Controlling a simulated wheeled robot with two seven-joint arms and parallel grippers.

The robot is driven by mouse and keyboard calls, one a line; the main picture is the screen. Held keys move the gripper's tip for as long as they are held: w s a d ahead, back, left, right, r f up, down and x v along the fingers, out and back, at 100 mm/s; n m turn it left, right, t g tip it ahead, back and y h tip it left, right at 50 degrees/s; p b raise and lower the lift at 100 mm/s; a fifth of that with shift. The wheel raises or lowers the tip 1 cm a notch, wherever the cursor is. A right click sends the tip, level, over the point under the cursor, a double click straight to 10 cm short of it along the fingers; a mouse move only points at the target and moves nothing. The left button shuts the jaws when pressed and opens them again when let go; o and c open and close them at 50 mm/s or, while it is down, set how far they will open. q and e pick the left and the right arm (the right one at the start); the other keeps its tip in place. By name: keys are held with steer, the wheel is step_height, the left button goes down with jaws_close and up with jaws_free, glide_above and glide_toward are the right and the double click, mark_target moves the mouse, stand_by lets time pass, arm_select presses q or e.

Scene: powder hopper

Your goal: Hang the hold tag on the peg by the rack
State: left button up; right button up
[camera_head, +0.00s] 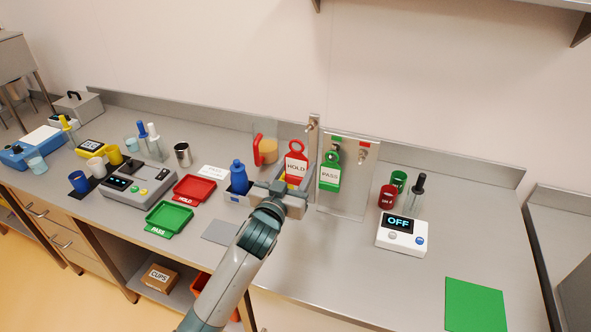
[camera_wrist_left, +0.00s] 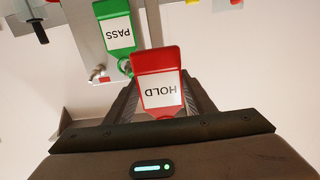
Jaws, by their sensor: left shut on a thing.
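The red hold tag (camera_head: 296,166) is upright in my left gripper (camera_head: 291,189), raised above the bench. In the left wrist view the hold tag (camera_wrist_left: 158,82) appears upside down between the two fingers, which are shut on it. A metal peg (camera_head: 362,153) sits under a red label on the upright panel (camera_head: 346,190), right of the tag; it also shows in the wrist view (camera_wrist_left: 98,73). Another peg (camera_head: 311,126) juts from a post just behind the tag. The tag touches neither peg as far as I can tell. My right gripper is out of view.
The green pass tag (camera_head: 330,178) hangs on the panel beside the held tag. A blue bottle (camera_head: 239,176) stands left of the gripper. Red and green cups (camera_head: 388,197) and a white OFF box (camera_head: 402,235) stand to the right.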

arm_select(q)
steer(key=shift+w+d+f+b, duration=0.1)
steer(key=shift+w+d+b, duration=0.1)
steer(key=shift+w+b, duration=0.35)
steer(key=shift+w, duration=0.45)
steer(key=shift+f+b+x, duration=0.15)
steer(key=shift+b+x, duration=1.05)
steer(key=shift+x, duration=0.45)
steer(key=shift+f+b+x, duration=0.2)
steer(key=shift+b+x, duration=0.95)
steer(key=shift+x, duration=0.5)
steer(key=shift+w+d+f+b, duration=0.25)
steer(key=shift+w+b, duration=0.1)
steer(key=shift+w+f, duration=0.1)
steer(key=shift+w, duration=0.05)
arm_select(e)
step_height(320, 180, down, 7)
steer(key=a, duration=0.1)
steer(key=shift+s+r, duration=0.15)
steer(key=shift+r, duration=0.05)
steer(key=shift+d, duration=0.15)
